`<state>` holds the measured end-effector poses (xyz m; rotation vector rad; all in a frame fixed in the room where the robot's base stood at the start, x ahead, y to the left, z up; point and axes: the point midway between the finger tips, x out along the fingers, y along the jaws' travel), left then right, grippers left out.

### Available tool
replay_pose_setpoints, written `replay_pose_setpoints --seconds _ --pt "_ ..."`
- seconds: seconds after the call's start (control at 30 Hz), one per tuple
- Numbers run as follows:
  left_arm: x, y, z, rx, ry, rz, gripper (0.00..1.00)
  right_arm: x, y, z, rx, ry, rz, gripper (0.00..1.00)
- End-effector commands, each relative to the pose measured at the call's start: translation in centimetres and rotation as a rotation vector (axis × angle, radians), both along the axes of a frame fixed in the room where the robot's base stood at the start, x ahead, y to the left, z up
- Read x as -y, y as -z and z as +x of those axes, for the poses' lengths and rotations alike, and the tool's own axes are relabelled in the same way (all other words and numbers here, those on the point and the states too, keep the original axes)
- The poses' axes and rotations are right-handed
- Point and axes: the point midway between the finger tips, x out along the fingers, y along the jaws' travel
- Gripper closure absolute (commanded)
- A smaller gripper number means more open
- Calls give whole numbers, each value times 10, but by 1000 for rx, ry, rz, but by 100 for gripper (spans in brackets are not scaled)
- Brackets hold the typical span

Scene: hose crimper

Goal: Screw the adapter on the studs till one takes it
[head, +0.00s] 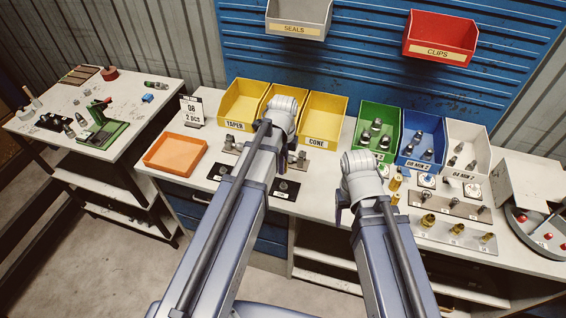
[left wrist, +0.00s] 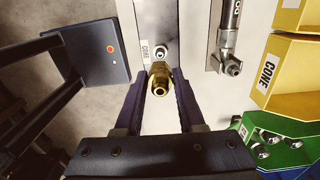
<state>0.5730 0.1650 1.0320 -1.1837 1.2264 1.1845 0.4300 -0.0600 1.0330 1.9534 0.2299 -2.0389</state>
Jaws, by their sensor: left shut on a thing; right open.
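My left gripper (left wrist: 158,88) is shut on a brass adapter (left wrist: 158,76), held between its two dark fingers in the left wrist view. A small stud (left wrist: 160,53) with a CONE label stands on a pale metal plate just beyond the adapter. The adapter appears close to the stud, but I cannot tell whether they touch. In the head view my left wrist (head: 284,112) is over the bench before the yellow bins and hides the adapter. Another stud (head: 300,158) shows right of that arm. My right gripper (head: 341,204) is open at the bench front, its fingertips largely hidden.
Yellow bins (head: 325,131), a green bin (head: 367,143), a blue bin (head: 407,158) and a white bin (head: 455,165) line the bench back. An orange tray (head: 160,168) lies at left. Brass fittings (head: 427,220) stand at right. A grey fitting (left wrist: 230,64) is beside the plate.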

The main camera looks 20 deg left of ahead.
Motion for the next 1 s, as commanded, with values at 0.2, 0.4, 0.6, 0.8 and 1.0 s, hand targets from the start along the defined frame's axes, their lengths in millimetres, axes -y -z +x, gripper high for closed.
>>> replay_pose_setpoints --seconds 0.2,0.4,0.6,0.8,1.0 --pt "0 9 0 0 0 0 100 0 9 0 0 0 0 36" --pt "0 24 0 0 0 0 100 0 25 0 0 1 0 36" --pt "0 43 0 0 0 0 100 0 43 0 0 1 0 36" --pt "0 57 0 0 0 0 100 0 57 0 0 2 0 36" --pt "0 58 0 0 0 0 100 0 58 0 0 2 0 36"
